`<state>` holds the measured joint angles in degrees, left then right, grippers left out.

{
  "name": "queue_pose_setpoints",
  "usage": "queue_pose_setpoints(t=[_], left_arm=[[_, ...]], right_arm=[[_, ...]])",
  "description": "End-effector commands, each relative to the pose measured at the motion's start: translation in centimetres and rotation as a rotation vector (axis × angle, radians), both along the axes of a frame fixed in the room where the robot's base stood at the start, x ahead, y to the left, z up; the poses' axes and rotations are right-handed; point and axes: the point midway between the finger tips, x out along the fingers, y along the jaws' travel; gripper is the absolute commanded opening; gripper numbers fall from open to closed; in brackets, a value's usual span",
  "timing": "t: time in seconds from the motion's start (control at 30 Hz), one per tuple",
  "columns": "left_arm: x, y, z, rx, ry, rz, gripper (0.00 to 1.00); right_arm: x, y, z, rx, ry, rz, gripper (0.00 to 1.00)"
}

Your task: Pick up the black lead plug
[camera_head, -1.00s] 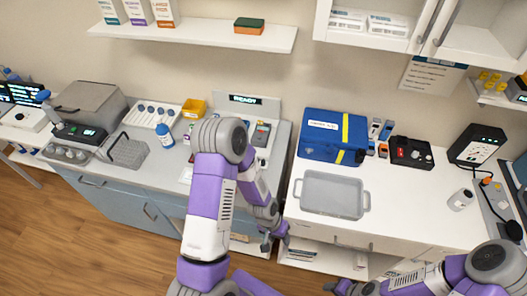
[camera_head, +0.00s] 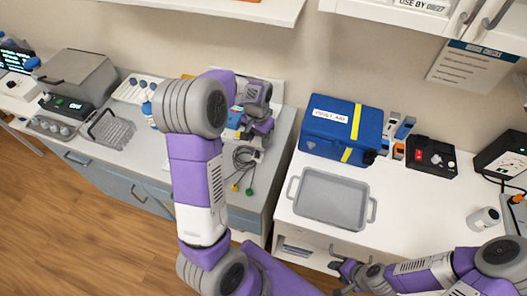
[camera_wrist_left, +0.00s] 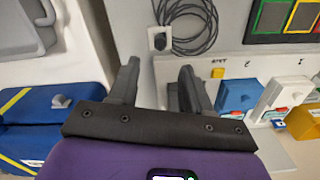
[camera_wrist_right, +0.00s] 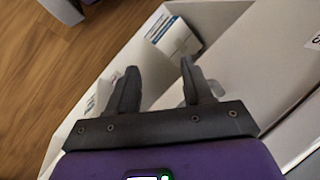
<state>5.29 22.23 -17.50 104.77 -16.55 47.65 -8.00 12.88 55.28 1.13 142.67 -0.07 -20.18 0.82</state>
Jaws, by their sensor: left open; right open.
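In the head view a coil of dark leads (camera_head: 244,158) lies on the left counter, with a yellow plug (camera_head: 235,188) and a green plug (camera_head: 249,190) at its near side. I cannot make out a black plug there. In the left wrist view the dark coil (camera_wrist_left: 194,38) lies beyond my fingers, beside a small white plate with a black piece (camera_wrist_left: 158,41); I cannot tell whether this is the black lead plug. My left gripper (camera_wrist_left: 159,76) is open and empty, short of the coil. My right gripper (camera_wrist_right: 155,80) is open and empty, low before the right counter.
A grey tray (camera_head: 330,222) and a blue first-aid case (camera_head: 340,118) are on the right counter, with a black device (camera_head: 430,156) beside the case. A tube rack (camera_head: 110,130) stands at the left. A gap separates the counters.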

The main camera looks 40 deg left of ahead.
Motion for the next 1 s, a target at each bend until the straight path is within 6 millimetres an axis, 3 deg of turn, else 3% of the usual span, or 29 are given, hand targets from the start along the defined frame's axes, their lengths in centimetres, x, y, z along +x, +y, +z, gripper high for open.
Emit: queue_pose_setpoints(t=[0.43, 0.77, 1.0], left_arm=[[-0.6, -0.2, -6.0, -0.001, 0.004, 0.000, 0.49], [-0.6, -0.2, -6.8, -0.001, 0.001, 0.000, 0.49], [-0.6, -0.2, -6.8, -0.001, 0.001, 0.000, 0.15]], right_arm=[[0.0, 0.0, -0.9, 0.000, 0.000, 0.000, 0.51], [0.0, 0.0, -0.9, 0.000, 0.000, 0.000, 0.51], [0.0, 0.0, -0.9, 0.000, 0.000, 0.000, 0.51]])
